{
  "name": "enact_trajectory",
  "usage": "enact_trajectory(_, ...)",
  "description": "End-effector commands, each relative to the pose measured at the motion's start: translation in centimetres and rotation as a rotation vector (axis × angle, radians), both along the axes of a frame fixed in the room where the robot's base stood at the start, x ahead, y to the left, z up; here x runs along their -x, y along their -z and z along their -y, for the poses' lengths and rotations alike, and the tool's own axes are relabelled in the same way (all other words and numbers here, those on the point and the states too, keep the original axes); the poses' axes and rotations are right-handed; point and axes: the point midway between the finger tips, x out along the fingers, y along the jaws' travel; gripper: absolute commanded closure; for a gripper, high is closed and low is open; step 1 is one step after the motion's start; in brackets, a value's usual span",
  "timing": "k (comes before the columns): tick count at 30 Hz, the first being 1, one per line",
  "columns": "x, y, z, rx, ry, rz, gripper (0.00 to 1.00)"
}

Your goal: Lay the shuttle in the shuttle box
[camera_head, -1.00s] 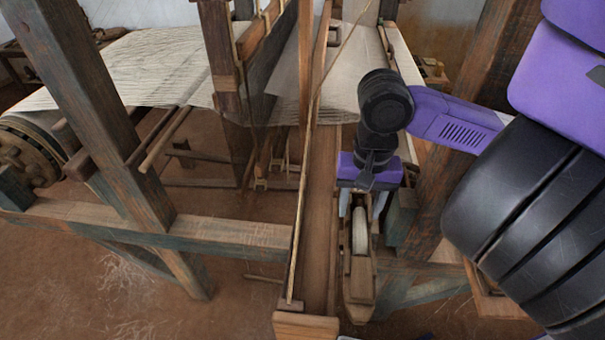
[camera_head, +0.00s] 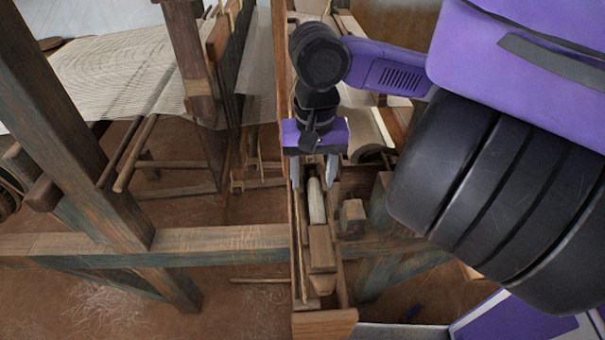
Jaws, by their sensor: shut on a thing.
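The shuttle (camera_head: 321,245) is a long wooden piece with a tapered near end and a pale yarn bobbin in its hollow. My gripper (camera_head: 314,174) points down, its two pale fingers on either side of the shuttle's far part, shut on it. The shuttle box (camera_head: 326,324) is the long wooden trough at the near end of the loom's beam. The shuttle lies lengthwise along the trough, between its side walls as seen from above. Whether it touches the floor of the trough cannot be told. The shuttle's far end is hidden under my gripper.
A small wooden block (camera_head: 352,215) stands close to the right of the trough. Loom posts and a cross rail (camera_head: 200,243) fill the left. Pale cloth (camera_head: 110,75) stretches at the back left. Open earth floor shows at the front left.

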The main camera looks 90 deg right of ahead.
Motion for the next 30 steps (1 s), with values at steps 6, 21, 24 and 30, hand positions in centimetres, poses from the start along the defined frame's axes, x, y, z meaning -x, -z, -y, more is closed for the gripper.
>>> enact_trajectory(6,0.0,0.6,0.0,-0.002,0.001,0.000,1.00)
enact_trajectory(21,0.0,4.1,0.0,-0.003,0.001,-0.001,1.00)
enact_trajectory(24,0.0,4.8,0.0,-0.002,0.001,0.000,1.00)
enact_trajectory(30,0.0,6.3,-0.1,-0.002,0.001,0.000,1.00)
